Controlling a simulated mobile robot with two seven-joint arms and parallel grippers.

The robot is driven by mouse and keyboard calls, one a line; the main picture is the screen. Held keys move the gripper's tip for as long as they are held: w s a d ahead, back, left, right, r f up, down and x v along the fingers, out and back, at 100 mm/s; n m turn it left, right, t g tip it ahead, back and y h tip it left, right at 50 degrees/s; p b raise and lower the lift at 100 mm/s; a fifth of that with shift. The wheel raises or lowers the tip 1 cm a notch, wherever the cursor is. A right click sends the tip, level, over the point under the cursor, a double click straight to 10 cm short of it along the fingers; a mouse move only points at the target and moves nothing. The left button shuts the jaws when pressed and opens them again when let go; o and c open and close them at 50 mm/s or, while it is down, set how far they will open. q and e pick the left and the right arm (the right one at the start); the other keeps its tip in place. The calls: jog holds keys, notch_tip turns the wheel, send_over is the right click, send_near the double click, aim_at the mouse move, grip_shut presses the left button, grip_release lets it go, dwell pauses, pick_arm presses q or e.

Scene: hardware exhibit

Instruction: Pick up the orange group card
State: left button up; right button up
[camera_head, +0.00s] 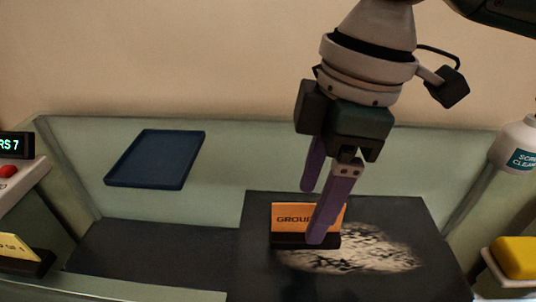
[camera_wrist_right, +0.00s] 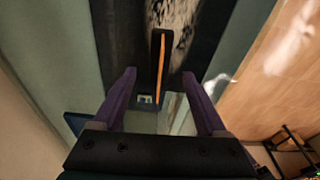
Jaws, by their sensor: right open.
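The orange group card (camera_head: 291,215) stands in a dark holder (camera_head: 290,241) on a dark panel, with part of its lettering readable as "GROUP". My right gripper (camera_head: 317,215) points down at the card, and one purple finger hides part of the card's right side. In the right wrist view the card's thin orange edge (camera_wrist_right: 159,84) lies ahead, between the lines of the two fingers. My right gripper (camera_wrist_right: 162,82) is open and holds nothing there. Whether a finger touches the card cannot be told. My left gripper is not in view.
A blue tray (camera_head: 155,159) lies at the back left. A yellow card (camera_head: 18,248) in a dark holder stands at far left, near a red button (camera_head: 8,171). A spray bottle (camera_head: 520,145) and a yellow sponge (camera_head: 517,257) are at the right. A speckled light patch (camera_head: 365,252) lies beside the card.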

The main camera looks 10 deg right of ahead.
aim_at(300, 231)
jog(key=f, duration=0.3)
jog(key=a+f, duration=0.1)
jog(key=f, duration=0.1)
jog(key=shift+w+p, duration=0.1)
jog(key=shift+p, duration=0.2)
jog(key=shift+r, duration=0.1)
grip_shut()
